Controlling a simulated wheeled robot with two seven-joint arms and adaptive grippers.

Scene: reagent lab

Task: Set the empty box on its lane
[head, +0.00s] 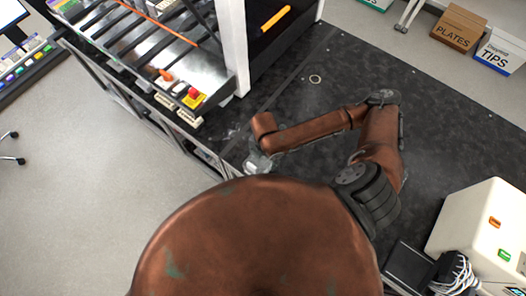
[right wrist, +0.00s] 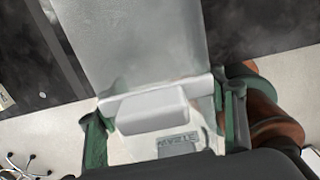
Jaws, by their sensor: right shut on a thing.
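My right gripper (head: 260,160) is at the black bench's front edge, just right of the lane deck, its fingers mostly hidden by my arm. In the right wrist view its green fingers (right wrist: 166,108) stand at both sides of a pale box (right wrist: 155,142) and are shut on it. The box has a raised white block and a grey label with blurred letters. A wide grey panel (right wrist: 140,45) extends beyond it; I cannot tell whether it belongs to the box. The metal lane deck (head: 130,35) has dark and orange rails. My left gripper is not in view.
A red and yellow button (head: 193,94) sits at the deck's front corner, beside a white upright (head: 233,45). The black bench (head: 300,95) is largely clear there. PLATES (head: 457,30) and TIPS (head: 497,52) boxes stand at far right, a white device (head: 480,225) near right.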

